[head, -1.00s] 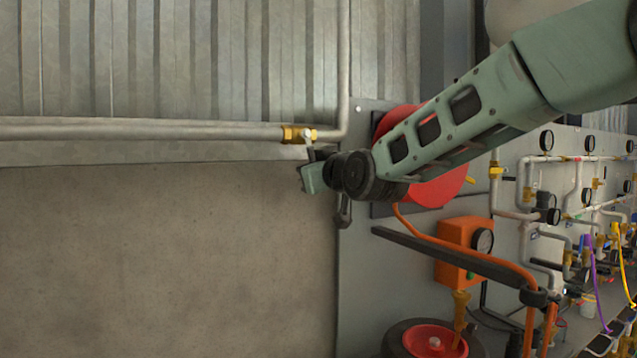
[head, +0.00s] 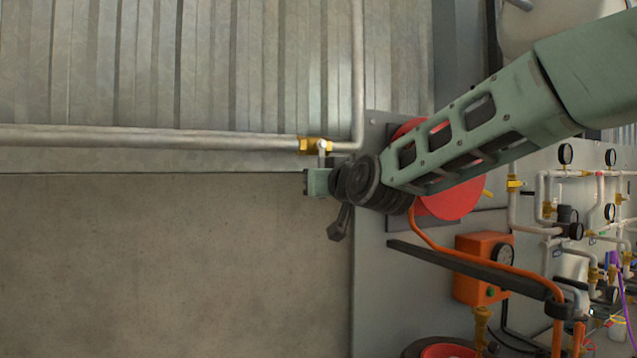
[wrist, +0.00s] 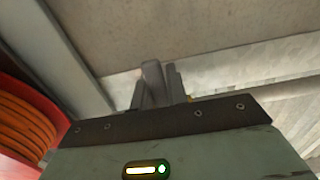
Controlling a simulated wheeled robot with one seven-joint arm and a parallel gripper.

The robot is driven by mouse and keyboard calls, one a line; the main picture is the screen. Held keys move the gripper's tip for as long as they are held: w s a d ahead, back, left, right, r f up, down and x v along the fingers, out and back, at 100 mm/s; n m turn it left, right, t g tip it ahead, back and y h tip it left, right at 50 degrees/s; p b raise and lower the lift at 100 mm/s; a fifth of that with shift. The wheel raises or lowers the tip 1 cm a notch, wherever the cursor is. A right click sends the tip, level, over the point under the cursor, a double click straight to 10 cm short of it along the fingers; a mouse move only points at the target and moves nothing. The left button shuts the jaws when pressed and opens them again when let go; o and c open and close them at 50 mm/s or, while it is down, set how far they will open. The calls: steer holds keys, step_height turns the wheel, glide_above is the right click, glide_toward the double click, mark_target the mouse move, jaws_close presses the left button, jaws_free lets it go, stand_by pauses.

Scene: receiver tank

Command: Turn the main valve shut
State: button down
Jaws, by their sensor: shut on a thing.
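The main valve is a brass fitting (head: 314,146) on the grey pipe, left of my arm in the head view. Its pale lever (head: 322,152) points down from the fitting to my gripper (head: 320,180), just below. In the wrist view my gripper (wrist: 155,80) is shut on the lever, though the grip itself is dark and hard to make out. A bit of brass shows beside the fingers in the wrist view. In the head view the lower end of the lever is hidden by my gripper.
The pipe (head: 150,142) runs along the corrugated metal wall and turns up right of the valve. A red hose reel (head: 455,200) is behind my arm. An orange box (head: 482,268) and gauge panel are at right. The wall below the pipe is bare.

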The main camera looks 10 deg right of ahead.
steer(key=c, duration=1.4)
jaws_free()
steer(key=b+v, duration=0.3)
steer(key=v, duration=1.4)
steer(key=shift+s, duration=0.2)
